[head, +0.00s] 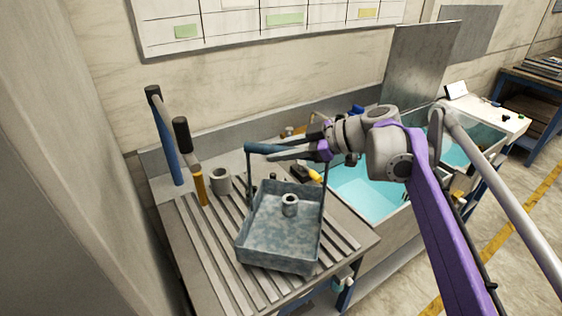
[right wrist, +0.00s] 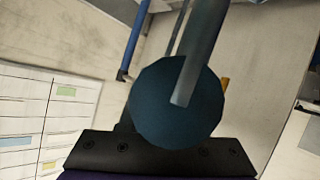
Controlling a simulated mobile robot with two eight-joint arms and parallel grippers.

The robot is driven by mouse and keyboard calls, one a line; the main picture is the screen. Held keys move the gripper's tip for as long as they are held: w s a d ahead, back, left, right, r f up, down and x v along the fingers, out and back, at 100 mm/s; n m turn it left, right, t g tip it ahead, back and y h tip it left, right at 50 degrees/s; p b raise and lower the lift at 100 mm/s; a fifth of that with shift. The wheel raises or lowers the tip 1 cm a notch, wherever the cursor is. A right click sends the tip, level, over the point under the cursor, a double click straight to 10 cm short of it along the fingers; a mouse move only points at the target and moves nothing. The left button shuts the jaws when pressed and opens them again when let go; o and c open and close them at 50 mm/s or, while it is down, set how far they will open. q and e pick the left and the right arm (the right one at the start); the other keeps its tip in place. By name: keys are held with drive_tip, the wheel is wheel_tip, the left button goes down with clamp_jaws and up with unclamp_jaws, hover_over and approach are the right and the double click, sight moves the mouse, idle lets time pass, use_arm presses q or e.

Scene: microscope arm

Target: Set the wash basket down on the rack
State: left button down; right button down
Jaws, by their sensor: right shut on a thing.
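The wash basket (head: 280,250) is a grey-blue open metal tray with a tall handle (head: 262,148), and a small grey ring-shaped part (head: 290,204) lies inside it. It is over the slatted rack (head: 205,262) at the left end of the wash bench; I cannot tell whether its bottom touches the slats. My right gripper (head: 285,152) is shut on the top bar of the handle. In the right wrist view the bar's round end (right wrist: 178,105) fills the middle and hides the fingertips. My left gripper is not in view.
A blue-handled tool (head: 165,140) and an orange-handled one (head: 198,180) stand upright at the rack's back left, beside a grey cup (head: 220,181). Basins of blue liquid (head: 370,188) lie to the right. A raised lid (head: 418,62) stands behind. Bare slats show left of the basket.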

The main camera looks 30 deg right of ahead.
wheel_tip(320, 180, down, 2)
drive_tip(key=shift+f, duration=0.1)
drive_tip(key=shift+s, duration=0.1)
drive_tip(key=c, duration=0.6)
unclamp_jaws()
drive_tip(key=v, duration=1.2)
